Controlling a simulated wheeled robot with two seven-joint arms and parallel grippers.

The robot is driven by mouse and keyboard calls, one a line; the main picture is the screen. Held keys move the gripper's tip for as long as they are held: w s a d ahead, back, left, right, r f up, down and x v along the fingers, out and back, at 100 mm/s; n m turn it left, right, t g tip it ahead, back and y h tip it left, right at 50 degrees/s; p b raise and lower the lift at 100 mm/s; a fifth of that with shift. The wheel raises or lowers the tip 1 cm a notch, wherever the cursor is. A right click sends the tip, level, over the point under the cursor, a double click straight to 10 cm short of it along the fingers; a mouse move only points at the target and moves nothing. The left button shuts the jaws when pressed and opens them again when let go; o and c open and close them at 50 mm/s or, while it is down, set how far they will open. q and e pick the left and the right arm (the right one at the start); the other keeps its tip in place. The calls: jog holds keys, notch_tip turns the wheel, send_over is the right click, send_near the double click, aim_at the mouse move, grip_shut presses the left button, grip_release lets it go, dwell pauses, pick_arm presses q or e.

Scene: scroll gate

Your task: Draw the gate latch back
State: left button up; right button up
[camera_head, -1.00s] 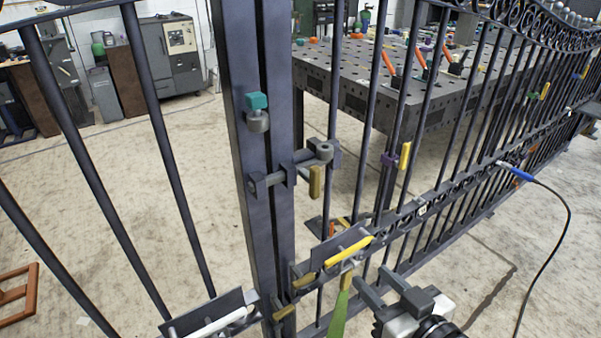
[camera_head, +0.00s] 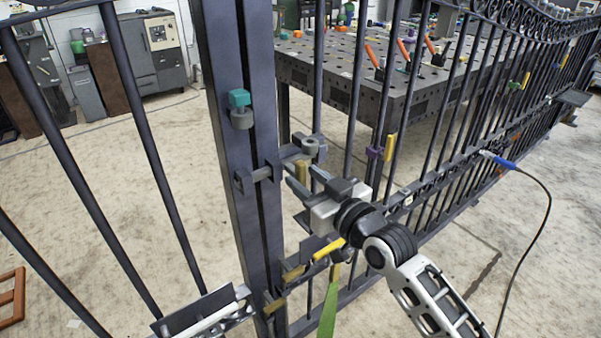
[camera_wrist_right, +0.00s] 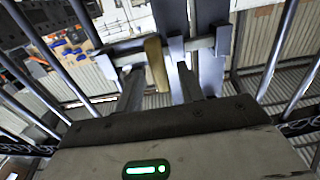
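A yellow tab (camera_head: 302,170) hangs below that end. My right gripper (camera_head: 305,180) is open just below and to the right of the bolt, its fingers pointing at it. In the right wrist view, the bolt (camera_wrist_right: 125,50) crosses ahead of the fingertips, and the yellow tab (camera_wrist_right: 156,65) shows between the two fingers (camera_wrist_right: 160,88). Contact cannot be told.
A teal-topped knob (camera_head: 240,105) sits on the post above the bolt. Below my right gripper are a yellow-handled bar (camera_head: 328,249) and a green strip (camera_head: 329,310). Gate bars stand close around my arm. A perforated work table (camera_head: 345,75) is behind the gate.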

jog(key=shift+x, duration=1.25)
pick_arm(q)
jog(key=shift+w, duration=0.1)
